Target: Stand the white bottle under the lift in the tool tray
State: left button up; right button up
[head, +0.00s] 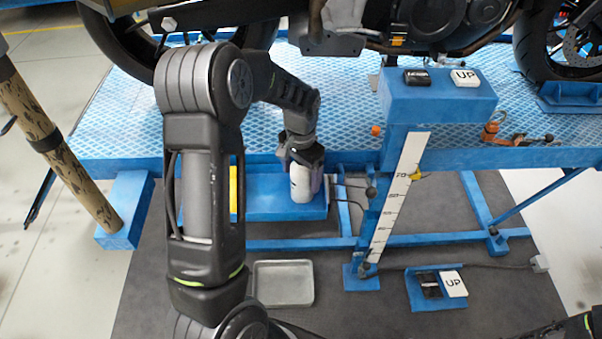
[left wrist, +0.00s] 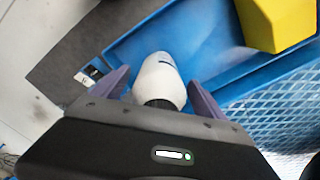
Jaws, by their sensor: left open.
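The white bottle (head: 300,186) is at the blue base shelf (head: 262,206) under the lift, directly below my left gripper (head: 303,165). In the left wrist view the bottle (left wrist: 158,78) lies between the two spread purple-grey fingers (left wrist: 160,92), its dark end toward the palm. The left gripper is open around it; a gap shows beside the bottle, and contact cannot be told. The grey tool tray (head: 257,299) lies on the dark floor mat, nearer than the bottle, and looks empty.
A yellow object (left wrist: 278,22) is beside the bottle on the blue shelf; my left arm partly hides it in the head view. The blue lift table (head: 340,155) with a motorcycle is above. A blue control post (head: 425,105) and UP pedal box (head: 437,305) stand to the right.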

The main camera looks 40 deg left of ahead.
pick_arm(q)
jog(key=shift+r, duration=0.1)
notch_tip(320, 180, up, 12)
jog(key=shift+r+b, duration=0.1)
jog(key=shift+b, duration=0.2)
dwell(0.7)
